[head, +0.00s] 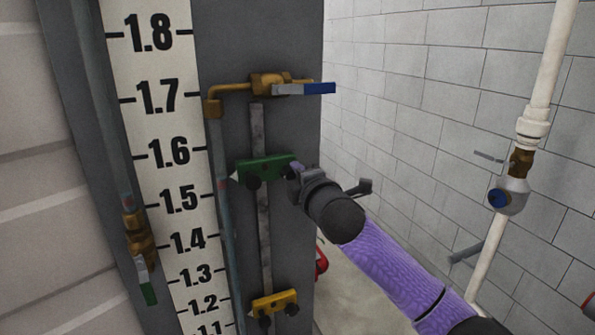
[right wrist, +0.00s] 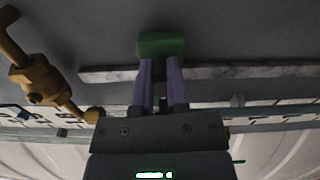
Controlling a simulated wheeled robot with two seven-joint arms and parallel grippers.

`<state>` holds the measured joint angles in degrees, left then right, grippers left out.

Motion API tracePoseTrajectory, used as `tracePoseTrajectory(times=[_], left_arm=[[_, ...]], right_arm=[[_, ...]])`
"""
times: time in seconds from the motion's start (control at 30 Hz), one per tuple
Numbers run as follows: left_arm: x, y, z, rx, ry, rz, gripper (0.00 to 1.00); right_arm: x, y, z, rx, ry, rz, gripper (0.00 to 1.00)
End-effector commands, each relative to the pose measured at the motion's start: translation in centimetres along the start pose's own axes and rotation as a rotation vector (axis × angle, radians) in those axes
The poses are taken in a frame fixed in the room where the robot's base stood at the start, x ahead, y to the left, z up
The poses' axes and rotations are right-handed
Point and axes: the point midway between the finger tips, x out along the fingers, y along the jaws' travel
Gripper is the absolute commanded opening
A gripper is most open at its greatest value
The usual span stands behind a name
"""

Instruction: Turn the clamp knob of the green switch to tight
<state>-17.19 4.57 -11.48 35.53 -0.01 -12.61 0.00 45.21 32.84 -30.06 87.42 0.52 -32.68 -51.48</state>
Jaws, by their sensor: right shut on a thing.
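The green switch (head: 262,169) is clamped on a vertical grey rail beside the number scale, near the 1.5–1.6 marks. In the right wrist view the two purple fingers (right wrist: 162,68) are close together and reach the green switch (right wrist: 162,44). The knob's angle cannot be seen. My left gripper is not in view.
A yellow switch (head: 273,301) sits lower on the same rail (head: 264,235). A brass valve with a blue lever (head: 305,89) is above. Another brass valve (head: 137,235) is left of the scale (head: 160,70). A white pipe (head: 549,75) stands at right.

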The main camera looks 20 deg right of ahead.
Motion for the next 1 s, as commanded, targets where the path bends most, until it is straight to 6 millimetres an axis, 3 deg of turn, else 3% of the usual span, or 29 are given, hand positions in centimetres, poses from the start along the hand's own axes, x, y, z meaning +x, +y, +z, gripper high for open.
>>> tracePoseTrajectory(times=[0.77, 0.8, 0.93, 1.0], left_arm=[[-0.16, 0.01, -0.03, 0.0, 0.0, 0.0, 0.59], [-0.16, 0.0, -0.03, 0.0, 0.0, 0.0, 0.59], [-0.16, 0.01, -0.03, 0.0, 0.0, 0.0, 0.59], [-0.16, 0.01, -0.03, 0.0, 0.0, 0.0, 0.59]], right_arm=[[0.0, -0.15, 0.01, 0.094, 0.0, -0.001, 0.0], [0.0, -0.15, 0.01, 0.093, 0.0, -0.001, 0.22], [0.0, -0.15, 0.01, 0.093, 0.0, -0.001, 0.49], [0.0, -0.14, 0.01, 0.092, 0.0, -0.001, 0.53]])
